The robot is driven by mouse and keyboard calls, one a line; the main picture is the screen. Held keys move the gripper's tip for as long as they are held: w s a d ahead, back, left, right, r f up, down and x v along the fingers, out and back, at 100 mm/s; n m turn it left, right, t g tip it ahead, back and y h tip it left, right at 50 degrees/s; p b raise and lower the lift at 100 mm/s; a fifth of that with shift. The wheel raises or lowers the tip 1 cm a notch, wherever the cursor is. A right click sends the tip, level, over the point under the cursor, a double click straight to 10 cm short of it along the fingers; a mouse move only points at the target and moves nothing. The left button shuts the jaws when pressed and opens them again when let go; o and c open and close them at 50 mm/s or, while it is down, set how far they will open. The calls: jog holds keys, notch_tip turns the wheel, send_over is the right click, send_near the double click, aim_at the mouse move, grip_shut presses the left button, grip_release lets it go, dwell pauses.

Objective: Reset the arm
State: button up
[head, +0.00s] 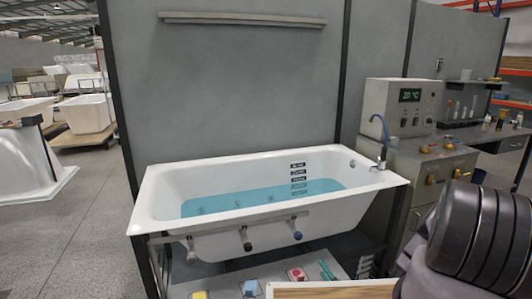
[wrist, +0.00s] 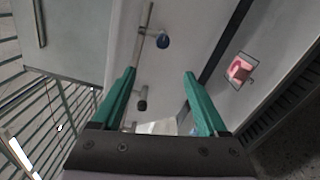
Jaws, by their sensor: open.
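My gripper (wrist: 158,73) shows in the wrist view with its two green fingers spread apart and nothing between them. Beyond the fingers is a rail with a blue knob (wrist: 163,41) and a dark knob (wrist: 141,105). A pink block (wrist: 240,69) lies to the right of the fingers, apart from them. In the head view, part of my dark arm fills the lower right corner; I cannot clearly make out the gripper there.
A white bathtub (head: 160,208) with blue water (head: 250,201) stands on a frame with several knobs along its front. Below is a panel with a yellow block (head: 199,295) and a red block (head: 297,274). A control cabinet (head: 398,105) stands at right. Open floor (head: 75,240) lies at left.

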jog(key=w+a+r+n+g+y, duration=0.1)
jog(key=w+r+n+g+y, duration=0.35)
jog(key=r, duration=0.55)
jog(key=w+a+r+n+g+y, duration=0.1)
jog(key=w+r+n+y, duration=0.3)
jog(key=r+n, duration=0.45)
jog(key=s+a+r+n+g+y, duration=0.25)
jog(key=r+n+g, duration=0.8)
jog(key=r, duration=0.75)
jog(key=s+r+n+g+h, duration=0.1)
jog(key=s+r+n+h, duration=0.3)
jog(key=s+r+n, duration=0.3)
jog(key=s+r+n+g+h, duration=0.1)
jog(key=s+r+n+h, duration=0.3)
jog(key=r, duration=0.6)
jog(key=s+d+r+n+t+h, duration=0.3)
jog(key=s+r+n+t, duration=0.1)
jog(key=s+r, duration=0.3)
jog(key=s+d+r+n+t+h, duration=0.3)
jog(key=s+r+n+t, duration=0.1)
jog(key=s+r, duration=0.4)
jog(key=shift+s+d+n+h, duration=0.35)
jog(key=shift+s+n+h, duration=0.05)
jog(key=shift+s+n, duration=0.15)
